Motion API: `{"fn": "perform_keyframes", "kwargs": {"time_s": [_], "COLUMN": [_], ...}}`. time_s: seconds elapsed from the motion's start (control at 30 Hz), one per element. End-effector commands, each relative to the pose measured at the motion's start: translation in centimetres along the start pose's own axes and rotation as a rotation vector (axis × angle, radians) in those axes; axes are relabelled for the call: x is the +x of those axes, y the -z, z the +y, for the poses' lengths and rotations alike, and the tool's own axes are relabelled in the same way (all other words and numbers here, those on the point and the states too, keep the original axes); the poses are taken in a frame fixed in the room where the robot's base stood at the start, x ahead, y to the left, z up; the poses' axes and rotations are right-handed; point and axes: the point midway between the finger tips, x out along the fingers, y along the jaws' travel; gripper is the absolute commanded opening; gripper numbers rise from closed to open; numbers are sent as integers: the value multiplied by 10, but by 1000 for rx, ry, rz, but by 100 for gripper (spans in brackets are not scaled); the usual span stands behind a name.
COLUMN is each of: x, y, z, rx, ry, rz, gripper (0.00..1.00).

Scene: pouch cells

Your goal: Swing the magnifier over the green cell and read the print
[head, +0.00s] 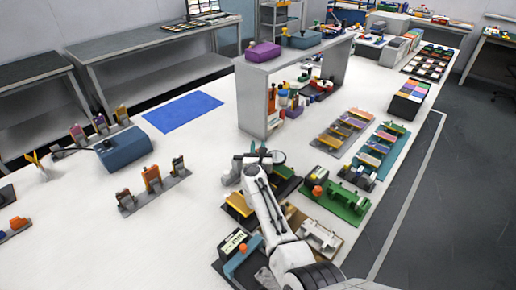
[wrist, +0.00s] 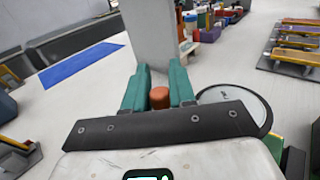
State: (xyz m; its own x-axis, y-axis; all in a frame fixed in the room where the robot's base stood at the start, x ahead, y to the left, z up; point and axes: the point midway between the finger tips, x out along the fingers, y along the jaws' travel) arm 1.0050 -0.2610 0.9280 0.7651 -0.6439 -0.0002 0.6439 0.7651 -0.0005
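The magnifier (wrist: 235,104) is a round pale lens in a dark rim, just right of my fingers in the wrist view. In the head view its dark ring (head: 277,157) shows beside my gripper (head: 257,155). In the wrist view my gripper (wrist: 159,88) has its two teal fingers on either side of an orange knob (wrist: 159,98), with no visible gap. A green edge (wrist: 274,146) shows at the lens's lower right; I cannot tell whether it is the green cell. No print is readable, and my arm hides part of the bench below.
A grey shelf unit (head: 260,98) stands just beyond my gripper. A green fixture (head: 345,206) and a black-and-teal device (head: 239,248) lie near my arm. Racks of coloured cells (head: 345,131) are further right. Open white table lies left, around a blue mat (head: 183,111).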

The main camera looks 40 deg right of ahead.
Motion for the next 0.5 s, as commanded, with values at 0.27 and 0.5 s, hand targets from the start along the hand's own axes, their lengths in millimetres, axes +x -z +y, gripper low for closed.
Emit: {"fn": "perform_keyframes", "kwargs": {"time_s": [0.27,0.5], "x": [0,-2], "y": [0,0], "z": [0,0], "rx": [0,0], "ry": [-1,-1], "rz": [0,0], "gripper": [46,46]}}
